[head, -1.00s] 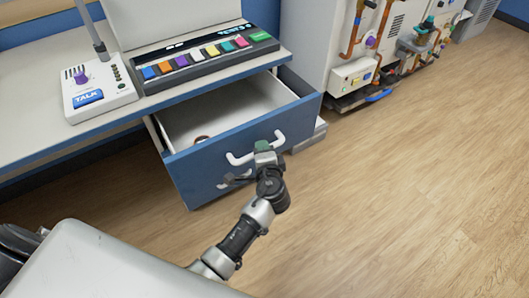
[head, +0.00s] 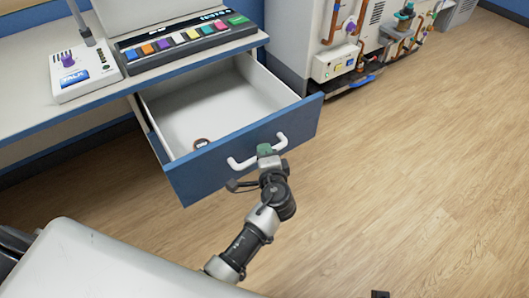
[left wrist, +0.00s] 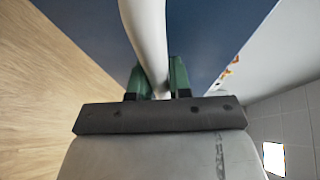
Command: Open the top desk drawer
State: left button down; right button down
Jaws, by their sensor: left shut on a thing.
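The top desk drawer (head: 250,146) has a blue front and a white inside, and it stands pulled well out from the desk. Its white bar handle (head: 240,163) is on the front face. My left gripper (head: 265,151) is at the handle's middle. In the left wrist view, its green fingers (left wrist: 160,78) are closed on either side of the white handle (left wrist: 146,35), with the blue drawer front (left wrist: 210,35) behind. My right gripper cannot be made out.
The desk top (head: 40,115) holds a white box (head: 85,72) marked TALK and a panel of coloured keys (head: 185,40). A machine with copper pipes (head: 340,60) stands at the back. The wooden floor (head: 430,150) to the right is clear.

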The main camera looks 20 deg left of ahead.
jog(key=shift+w+r, duration=0.1)
jog(key=shift+w, duration=0.05)
pick_arm(q)
jog(key=c, duration=1.1)
grip_release()
pick_arm(e)
jog(key=shift+w+d, duration=0.1)
jog(key=shift+w, duration=0.1)
pick_arm(q)
jog(key=v, duration=1)
jog(key=shift+s+d+r+p, duration=0.1)
jog(key=shift+s+d+p, duration=0.1)
jog(key=shift+s+p, duration=0.15)
pick_arm(e)
jog(key=shift+s+f, duration=0.2)
jog(key=shift+f, duration=1)
